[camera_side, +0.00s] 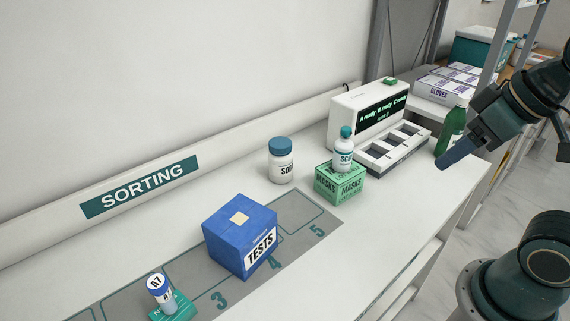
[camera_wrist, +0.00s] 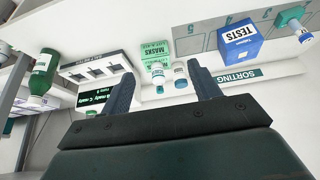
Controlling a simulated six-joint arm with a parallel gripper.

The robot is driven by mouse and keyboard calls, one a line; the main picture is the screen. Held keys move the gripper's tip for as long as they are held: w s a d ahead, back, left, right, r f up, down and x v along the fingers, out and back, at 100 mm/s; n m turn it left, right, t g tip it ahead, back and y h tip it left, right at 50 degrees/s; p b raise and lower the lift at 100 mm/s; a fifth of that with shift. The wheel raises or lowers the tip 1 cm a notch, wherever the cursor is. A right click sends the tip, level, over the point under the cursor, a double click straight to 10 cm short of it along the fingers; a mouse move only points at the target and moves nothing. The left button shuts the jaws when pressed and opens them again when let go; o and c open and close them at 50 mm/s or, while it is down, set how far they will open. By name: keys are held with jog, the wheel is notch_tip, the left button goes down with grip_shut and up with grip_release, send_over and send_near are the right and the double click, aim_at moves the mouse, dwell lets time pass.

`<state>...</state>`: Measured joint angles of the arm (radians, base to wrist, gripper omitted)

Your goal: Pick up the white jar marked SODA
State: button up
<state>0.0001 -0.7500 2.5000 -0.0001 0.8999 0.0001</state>
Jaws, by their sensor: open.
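The white jar (camera_side: 281,167) with a blue lid stands upright on the white table near the wall; the visible part of its label reads "SOD". In the wrist view the jar (camera_wrist: 179,71) appears upside down, small and distant, between the fingers near the right one. My gripper (camera_side: 452,156) is at the right, raised and well apart from the jar, by the green bottle in the picture. In the wrist view my gripper (camera_wrist: 161,72) is open, with nothing held between its fingers.
A white bottle (camera_side: 343,156) stands on the green MASKS box (camera_side: 340,184), right of the jar. A blue TESTS box (camera_side: 232,247) and capped vial (camera_side: 160,292) are on the left. A display device (camera_side: 365,112) and green bottle (camera_side: 451,128) stand behind. Bare table surrounds the jar.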

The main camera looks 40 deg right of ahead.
jog(key=o, duration=0.4)
jog(key=m+t+y, duration=0.3)
jog(key=m+y, duration=0.7)
jog(key=m, duration=1.5)
send_over(285, 142)
jog(key=f, duration=0.9)
jog(key=shift+s+a+f, duration=0.2)
jog(key=shift+s+f, duration=0.1)
jog(key=shift+s, duration=0.1)
jog(key=shift+w+d+f+m+t, duration=0.2)
jog(key=shift+w+f+m+t, duration=0.15)
jog(key=shift+m, duration=0.35)
